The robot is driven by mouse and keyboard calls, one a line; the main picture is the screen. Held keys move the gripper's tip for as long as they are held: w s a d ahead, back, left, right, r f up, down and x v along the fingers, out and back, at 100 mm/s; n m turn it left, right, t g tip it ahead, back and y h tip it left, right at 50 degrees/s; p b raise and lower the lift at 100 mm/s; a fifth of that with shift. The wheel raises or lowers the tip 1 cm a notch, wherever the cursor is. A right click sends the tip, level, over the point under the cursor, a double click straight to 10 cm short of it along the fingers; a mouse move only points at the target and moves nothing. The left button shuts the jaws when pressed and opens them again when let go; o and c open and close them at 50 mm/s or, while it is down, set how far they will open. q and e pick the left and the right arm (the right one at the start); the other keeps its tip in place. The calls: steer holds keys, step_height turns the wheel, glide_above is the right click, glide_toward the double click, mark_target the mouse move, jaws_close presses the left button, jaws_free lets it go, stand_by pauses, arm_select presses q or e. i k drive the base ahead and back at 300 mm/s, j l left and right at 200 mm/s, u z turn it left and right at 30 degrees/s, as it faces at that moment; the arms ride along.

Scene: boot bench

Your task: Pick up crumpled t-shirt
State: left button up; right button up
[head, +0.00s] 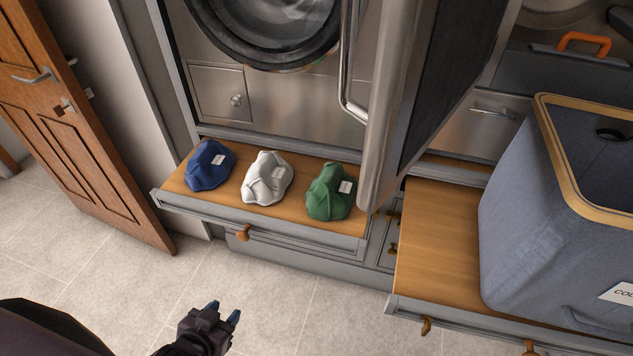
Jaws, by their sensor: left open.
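The blue bundle (209,165) is at the left, the white bundle (266,178) in the middle and the green bundle (329,192) at the right. I cannot read the labels. My left gripper (225,311) is at the bottom of the picture, above the tiled floor, open and empty. It is apart from the shelf and nearer to me than the bundles. My right gripper is not in view.
An open metal door (386,110) with a bar handle hangs just right of the green bundle. A blue-grey hamper (515,215) with a wooden rim stands on a second pulled-out shelf (436,235). A wooden door (85,130) stands at the left. Floor (150,290) before the shelf is clear.

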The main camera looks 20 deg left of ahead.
mark_target(330, 196)
steer(key=j, duration=0.8)
steer(key=i+j, duration=0.15)
steer(key=j, duration=0.7)
